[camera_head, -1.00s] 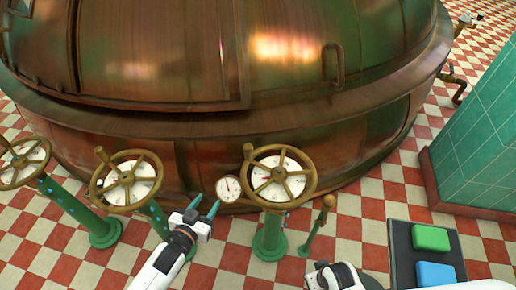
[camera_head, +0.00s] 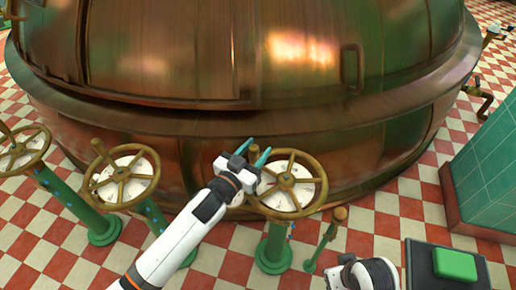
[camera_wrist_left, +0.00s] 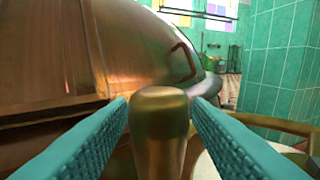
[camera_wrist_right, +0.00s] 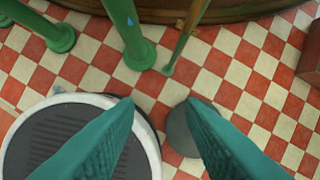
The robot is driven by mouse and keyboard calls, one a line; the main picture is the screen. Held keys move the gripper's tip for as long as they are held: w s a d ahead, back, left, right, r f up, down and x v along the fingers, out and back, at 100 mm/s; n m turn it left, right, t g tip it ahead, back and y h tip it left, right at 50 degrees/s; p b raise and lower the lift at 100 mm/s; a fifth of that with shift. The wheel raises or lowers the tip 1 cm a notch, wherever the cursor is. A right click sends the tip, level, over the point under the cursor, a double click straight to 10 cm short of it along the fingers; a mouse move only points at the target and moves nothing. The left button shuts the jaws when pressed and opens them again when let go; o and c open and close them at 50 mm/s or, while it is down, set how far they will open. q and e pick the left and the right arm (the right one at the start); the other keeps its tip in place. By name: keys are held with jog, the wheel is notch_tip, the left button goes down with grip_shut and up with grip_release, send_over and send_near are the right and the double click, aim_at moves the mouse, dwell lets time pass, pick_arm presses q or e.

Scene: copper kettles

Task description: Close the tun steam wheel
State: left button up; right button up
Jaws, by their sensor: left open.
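Three brass handwheels on green posts stand before the copper vessel (camera_head: 290,145): a left wheel (camera_head: 45,141), a middle wheel (camera_head: 124,173) and a right wheel (camera_head: 318,180). I cannot read which is the tun steam wheel. My left gripper (camera_head: 259,154) is open at the upper left of the right wheel. In the left wrist view, that wheel's brass knob (camera_wrist_left: 158,135) stands upright between the two teal fingers, with no clear grip on it. My right gripper (camera_wrist_right: 160,104) is open and empty above the floor in the right wrist view.
A short green lever post (camera_head: 325,240) stands right of the right wheel. A dark panel with a green button (camera_head: 455,264) is at lower right, below a teal tiled pillar (camera_head: 490,170).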

pick_arm(q)
jog(key=shift+w+d, duration=0.4)
jog(key=shift+w, duration=0.2)
pick_arm(e)
jog(key=shift+s+r, duration=0.1)
jog(key=shift+r, duration=0.35)
pick_arm(q)
grip_shut()
